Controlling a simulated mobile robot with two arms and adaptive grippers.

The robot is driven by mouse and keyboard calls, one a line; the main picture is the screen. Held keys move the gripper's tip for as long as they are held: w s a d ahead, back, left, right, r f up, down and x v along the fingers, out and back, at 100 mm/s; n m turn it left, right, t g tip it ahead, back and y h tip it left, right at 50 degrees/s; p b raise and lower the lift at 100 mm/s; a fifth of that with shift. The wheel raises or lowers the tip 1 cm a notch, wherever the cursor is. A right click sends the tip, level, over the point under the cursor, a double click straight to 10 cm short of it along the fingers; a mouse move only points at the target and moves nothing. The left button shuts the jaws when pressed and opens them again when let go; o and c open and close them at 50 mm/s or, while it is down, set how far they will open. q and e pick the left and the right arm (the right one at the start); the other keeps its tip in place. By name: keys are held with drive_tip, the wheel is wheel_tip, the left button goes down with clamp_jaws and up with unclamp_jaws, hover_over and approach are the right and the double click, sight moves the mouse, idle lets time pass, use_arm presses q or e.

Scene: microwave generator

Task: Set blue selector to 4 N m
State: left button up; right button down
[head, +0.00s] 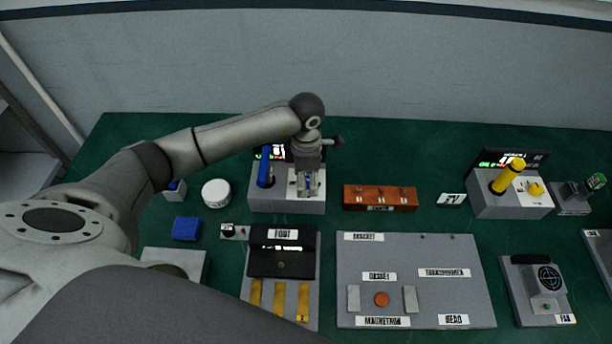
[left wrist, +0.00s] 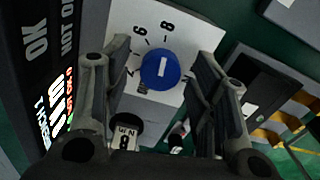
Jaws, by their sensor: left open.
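The blue selector (left wrist: 160,70) is a round knob with a white line, on a white dial plate (left wrist: 190,32) marked with numbers; 6 and 8 are readable. In the left wrist view my left gripper (left wrist: 165,95) is open, with one finger on each side of the selector and a gap visible around it. I cannot tell for sure which number the line points to. In the head view my left gripper (head: 308,190) points down over the white plate of the grey tester box (head: 290,206), largely hiding the selector. My right gripper is not in view.
A blue handle (head: 264,168) stands on the box just left of my gripper, with a lit display behind. A brown block (head: 380,198) lies to the right. A black panel (head: 283,262) and a grey board (head: 450,290) lie in front. A yellow-handled box (head: 508,205) stands further right.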

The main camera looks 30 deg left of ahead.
use_arm(q)
drive_tip(key=c, duration=1)
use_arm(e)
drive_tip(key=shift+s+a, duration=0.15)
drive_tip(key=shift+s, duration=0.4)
